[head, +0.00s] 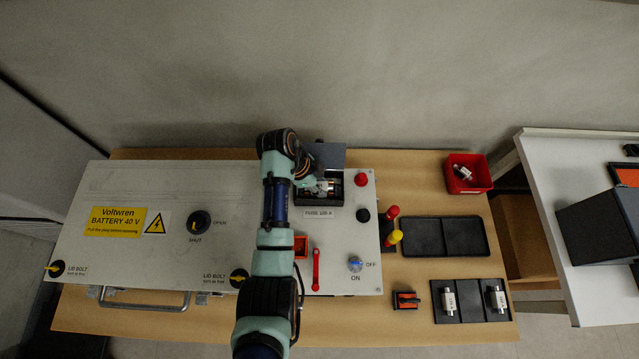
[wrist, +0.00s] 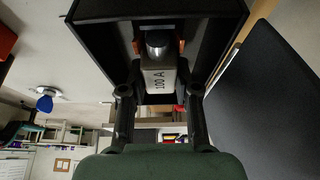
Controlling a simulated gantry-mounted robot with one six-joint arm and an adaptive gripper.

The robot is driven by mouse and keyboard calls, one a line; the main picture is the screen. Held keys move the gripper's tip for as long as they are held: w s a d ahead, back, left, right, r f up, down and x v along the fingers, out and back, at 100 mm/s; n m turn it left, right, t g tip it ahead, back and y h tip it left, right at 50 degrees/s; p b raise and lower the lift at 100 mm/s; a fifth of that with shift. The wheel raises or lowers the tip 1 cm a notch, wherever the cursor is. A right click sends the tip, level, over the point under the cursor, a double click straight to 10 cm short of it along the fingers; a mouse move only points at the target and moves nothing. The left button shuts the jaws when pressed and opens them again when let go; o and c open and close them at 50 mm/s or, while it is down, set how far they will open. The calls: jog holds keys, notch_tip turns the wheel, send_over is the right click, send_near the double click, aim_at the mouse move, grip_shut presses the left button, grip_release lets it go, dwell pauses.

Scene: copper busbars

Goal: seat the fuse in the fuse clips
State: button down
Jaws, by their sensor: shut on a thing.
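The fuse, a pale block marked 100 A (wrist: 158,80) with a round metal end cap, shows in the wrist view between the fingers of my gripper (wrist: 160,95). My gripper is shut on it. The cap sits between copper-coloured fuse clips (wrist: 181,46) inside a dark fuse box (wrist: 215,50); I cannot tell whether it is fully down in them. In the head view the open fuse box (head: 332,201) lies on the grey battery case above a FUSE 100 A label (head: 318,213). My arm partly covers the box and hides the fuse's far end.
The box's dark lid (head: 328,156) stands open behind. Red and black knobs (head: 361,180) are to its right. A red bin (head: 468,172), an empty black tray (head: 445,237) and a dark mat holding two fuses (head: 470,301) lie further right. Red- and yellow-handled tools (head: 393,235) stand between.

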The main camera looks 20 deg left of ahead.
jog(key=shift+f, duration=0.2)
dwell(0.3)
jog(key=c, duration=0.8)
grip_release()
jog(key=shift+o, duration=0.2)
notch_tip(320, 180, up, 6)
jog(key=p, duration=0.6)
jog(key=shift+r, duration=0.1)
